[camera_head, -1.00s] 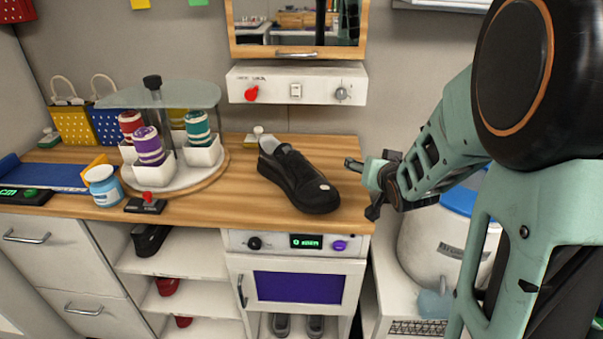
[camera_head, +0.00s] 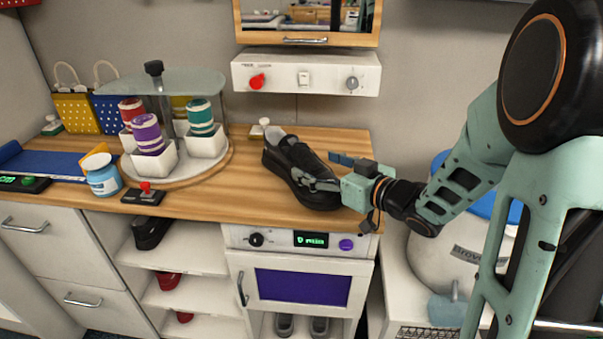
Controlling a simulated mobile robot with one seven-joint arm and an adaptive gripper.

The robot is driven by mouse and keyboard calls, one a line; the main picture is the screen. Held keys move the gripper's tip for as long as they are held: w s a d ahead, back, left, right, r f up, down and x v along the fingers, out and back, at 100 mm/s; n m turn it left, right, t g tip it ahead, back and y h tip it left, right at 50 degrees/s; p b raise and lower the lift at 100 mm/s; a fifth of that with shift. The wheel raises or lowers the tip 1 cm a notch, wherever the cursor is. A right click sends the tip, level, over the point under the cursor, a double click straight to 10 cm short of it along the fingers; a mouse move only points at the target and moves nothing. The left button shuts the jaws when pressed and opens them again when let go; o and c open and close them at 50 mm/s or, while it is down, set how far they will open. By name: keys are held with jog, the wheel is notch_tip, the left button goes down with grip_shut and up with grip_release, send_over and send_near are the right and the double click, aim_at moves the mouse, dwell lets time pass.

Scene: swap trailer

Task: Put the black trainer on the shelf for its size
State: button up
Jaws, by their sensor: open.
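The black trainer (camera_head: 289,158) lies on the wooden counter (camera_head: 215,205), its toe toward the front right. My gripper (camera_head: 328,171) is open at the trainer's right side. One finger overlaps the toe half, and the other points past it on the far side. I cannot tell whether either finger touches the trainer. The open shelf unit (camera_head: 196,256) is below the counter. A black shoe (camera_head: 150,232) stands on its top level, a red shoe (camera_head: 168,280) on the middle one and another red item (camera_head: 184,317) lower down. No size labels are readable.
A round carousel (camera_head: 205,168) with spools in white cups stands left of the trainer. A blue jar (camera_head: 103,176) and a red-knobbed black device (camera_head: 144,194) sit near the front edge. A white cabinet with a purple window (camera_head: 303,287) is right of the shelves, with grey shoes (camera_head: 302,325) below it.

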aim_at(301, 156)
jog(key=b+x, duration=0.1)
jog(key=x, duration=0.5)
jog(key=shift+a+r, duration=0.15)
jog(key=shift+c, duration=0.5)
jog(key=c, duration=1.6)
jog(key=shift+r, duration=0.1)
jog(key=shift+r, duration=0.15)
